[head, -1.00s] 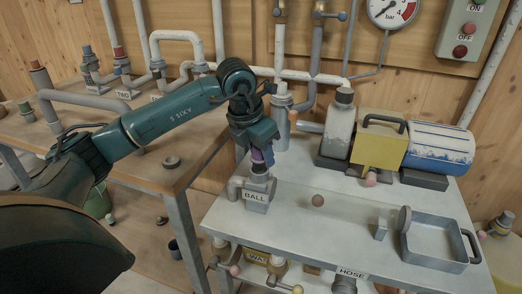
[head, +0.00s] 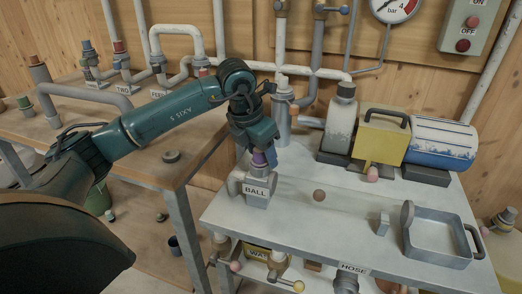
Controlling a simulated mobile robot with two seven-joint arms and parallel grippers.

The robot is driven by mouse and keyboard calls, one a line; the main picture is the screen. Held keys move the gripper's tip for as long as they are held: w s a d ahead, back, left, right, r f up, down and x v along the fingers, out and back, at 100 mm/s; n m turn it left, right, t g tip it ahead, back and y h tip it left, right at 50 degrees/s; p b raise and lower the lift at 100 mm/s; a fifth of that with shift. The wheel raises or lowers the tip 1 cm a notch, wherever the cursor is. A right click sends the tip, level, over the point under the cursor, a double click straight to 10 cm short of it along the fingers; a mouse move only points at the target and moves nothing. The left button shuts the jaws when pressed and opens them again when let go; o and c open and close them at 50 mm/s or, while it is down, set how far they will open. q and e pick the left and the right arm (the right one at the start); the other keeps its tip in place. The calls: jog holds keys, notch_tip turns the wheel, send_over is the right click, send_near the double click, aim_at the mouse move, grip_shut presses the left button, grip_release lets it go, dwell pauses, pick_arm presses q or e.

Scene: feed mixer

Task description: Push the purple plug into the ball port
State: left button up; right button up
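The purple plug (head: 259,158) is at the mouth of the grey ball port (head: 257,187), which is labelled BALL and stands at the front left of the light table. My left gripper (head: 258,150) points down over the port, with its fingers around the top of the plug. The plug is upright and in line with the port. How deep it sits in the port is hard to tell. My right gripper is not in view.
A metal tray (head: 437,238) stands further right. A grey canister (head: 340,122), a yellow box (head: 379,139) and a blue drum (head: 441,145) line the back. The table's middle is clear.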

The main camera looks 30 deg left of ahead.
pick_arm(q)
jog(key=shift+o, duration=0.2)
jog(key=shift+d+f, duration=0.1)
jog(key=shift+d, duration=0.05)
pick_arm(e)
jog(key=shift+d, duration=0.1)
pick_arm(q)
jog(key=shift+r, duration=0.4)
jog(key=p+v, duration=0.1)
jog(key=v, duration=1.1)
jog(key=shift+r, duration=0.2)
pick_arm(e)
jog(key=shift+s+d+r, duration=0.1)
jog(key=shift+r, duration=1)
pick_arm(q)
jog(key=shift+s, duration=0.15)
